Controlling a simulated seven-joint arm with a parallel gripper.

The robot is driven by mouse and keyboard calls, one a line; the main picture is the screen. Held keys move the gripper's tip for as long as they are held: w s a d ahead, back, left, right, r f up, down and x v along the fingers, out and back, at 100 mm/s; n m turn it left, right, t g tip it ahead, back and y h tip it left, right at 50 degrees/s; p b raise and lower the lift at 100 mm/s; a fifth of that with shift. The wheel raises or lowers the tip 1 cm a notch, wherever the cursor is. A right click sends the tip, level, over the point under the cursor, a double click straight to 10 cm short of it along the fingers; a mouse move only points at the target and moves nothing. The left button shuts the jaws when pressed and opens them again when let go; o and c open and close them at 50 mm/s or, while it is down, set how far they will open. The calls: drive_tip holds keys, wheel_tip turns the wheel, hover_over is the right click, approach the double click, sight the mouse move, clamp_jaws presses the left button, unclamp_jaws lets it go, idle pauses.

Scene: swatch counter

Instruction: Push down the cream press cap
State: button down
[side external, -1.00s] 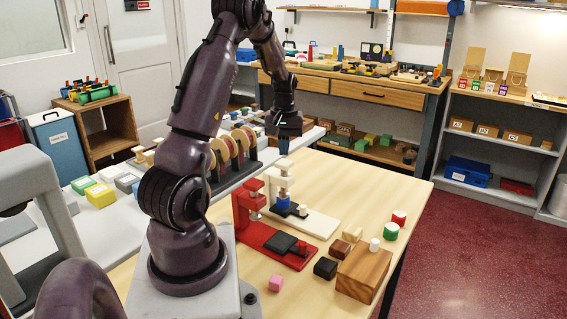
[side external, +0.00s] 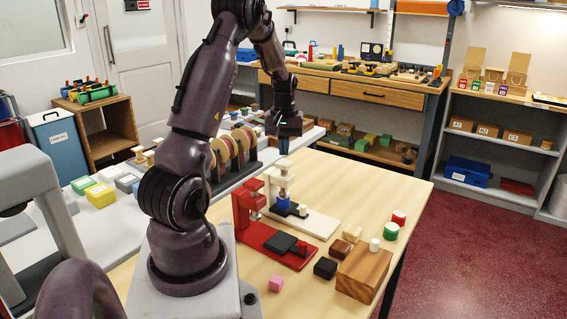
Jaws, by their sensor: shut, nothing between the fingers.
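The cream press (side external: 318,225) stands on the wooden table behind the red press, with a pale upright, a dark pad and a small cream knob on its base. A blue piece (side external: 283,204) sits low on it, under the plunger. The cream press cap (side external: 283,167) appears to be at the top of the press, small and partly merged with the head in this view. Whether the fingertips touch the cap cannot be told.
The red press (side external: 262,236) stands close in front. A wooden block (side external: 363,272), a dark block (side external: 325,268), a pink cube (side external: 276,284) and red and green cylinders (side external: 391,232) lie to the right and front. Spools (side external: 222,152) stand behind left.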

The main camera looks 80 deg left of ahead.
sight(284, 162)
drive_tip(key=shift+f, duration=1.7)
idle(0.6)
drive_tip(key=shift+r, duration=4.05)
drive_tip(key=s+d+r+m+t, duration=0.1)
drive_tip(key=d+m, duration=0.4)
drive_tip(key=d, duration=0.7)
drive_tip(key=d+r+m+t, duration=0.2)
drive_tip(key=d+r+m, duration=0.3)
drive_tip(key=d, duration=0.6)
drive_tip(key=s+d+r+m+t, duration=0.1)
drive_tip(key=d+r+m, duration=0.4)
drive_tip(key=d, duration=0.7)
drive_tip(key=shift+s+d+r+t, duration=0.25)
drive_tip(key=shift+s+d+t, duration=0.1)
drive_tip(key=shift+t, duration=0.45)
